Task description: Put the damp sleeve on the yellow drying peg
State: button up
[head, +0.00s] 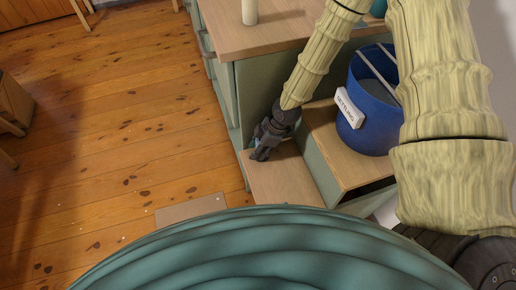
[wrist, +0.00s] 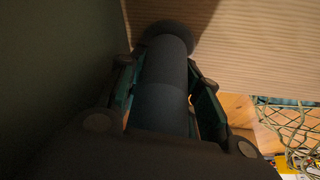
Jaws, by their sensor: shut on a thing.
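My gripper (head: 258,154) is low over a pale wooden step in the head view, beside a green cabinet side. In the wrist view its two fingers (wrist: 160,105) are shut on a dark blue-grey cylinder (wrist: 165,75), which looks like the damp sleeve. The cylinder lies between the green-edged fingers, with a dark rounded end at the far side. In the head view the gripper mostly hides it. I cannot make out a yellow drying peg for certain in either view.
A blue bucket (head: 374,120) with a white label stands on the higher step right of my gripper. A pale upright cylinder (head: 249,12) stands on the wooden counter (head: 262,38). Netting (wrist: 290,125) and a yellow item (wrist: 287,161) show at the wrist view's lower right. The left floor is mostly clear.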

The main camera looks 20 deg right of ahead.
jog(key=o, duration=0.9)
jog(key=shift+w, duration=0.1)
jog(key=shift+w+r, duration=0.1)
jog(key=shift+w, duration=0.05)
jog(key=v, duration=1.2)
jog(key=shift+s, duration=0.3)
